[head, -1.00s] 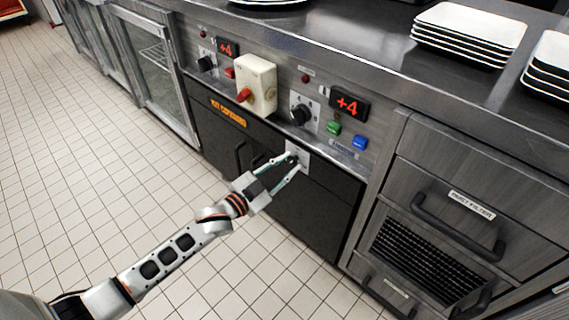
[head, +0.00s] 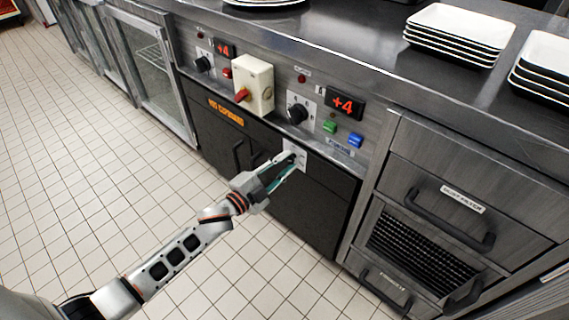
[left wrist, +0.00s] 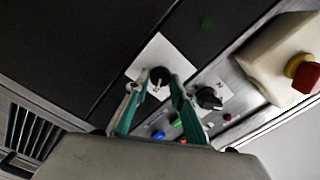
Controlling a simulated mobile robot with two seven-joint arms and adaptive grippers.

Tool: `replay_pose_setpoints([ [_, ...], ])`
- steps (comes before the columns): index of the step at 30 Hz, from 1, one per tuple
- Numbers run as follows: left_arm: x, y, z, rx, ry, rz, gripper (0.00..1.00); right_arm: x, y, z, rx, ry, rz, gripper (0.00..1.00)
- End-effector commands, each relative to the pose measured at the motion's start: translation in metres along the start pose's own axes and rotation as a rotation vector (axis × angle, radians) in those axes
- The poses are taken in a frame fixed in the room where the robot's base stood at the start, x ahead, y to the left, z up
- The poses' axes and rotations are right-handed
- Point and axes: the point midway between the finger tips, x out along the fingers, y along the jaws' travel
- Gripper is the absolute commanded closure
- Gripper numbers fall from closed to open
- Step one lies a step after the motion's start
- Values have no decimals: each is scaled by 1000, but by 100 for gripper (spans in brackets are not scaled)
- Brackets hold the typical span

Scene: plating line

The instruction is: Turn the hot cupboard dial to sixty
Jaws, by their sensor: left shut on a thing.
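The hot cupboard (head: 222,150) has dark doors and an orange label (head: 226,112). A dark dial on a white scale plate (head: 301,153) is on its front, below the control panel. My left gripper (head: 291,160) is at this dial, its fingers closed in and largely hiding it. In the left wrist view, the dial (left wrist: 159,75) shows between the two teal-lined fingertips, which are shut on it. The scale marks are too small to read. My right gripper is not in view.
Stacked plates (head: 461,30) stand on the counter. The tiled floor is clear.

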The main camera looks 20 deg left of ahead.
Motion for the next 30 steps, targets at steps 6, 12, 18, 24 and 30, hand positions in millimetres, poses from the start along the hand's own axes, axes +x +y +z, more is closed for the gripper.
replay_pose_setpoints([
  [6,-1,1,1,2,-2,1,98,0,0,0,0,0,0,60],
  [12,-1,1,1,2,-2,1,64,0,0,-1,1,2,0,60],
  [18,0,0,1,1,-1,1,61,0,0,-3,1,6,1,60],
  [24,-3,1,1,1,-1,1,61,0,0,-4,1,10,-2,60],
  [30,-29,1,1,2,-2,3,61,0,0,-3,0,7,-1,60],
])
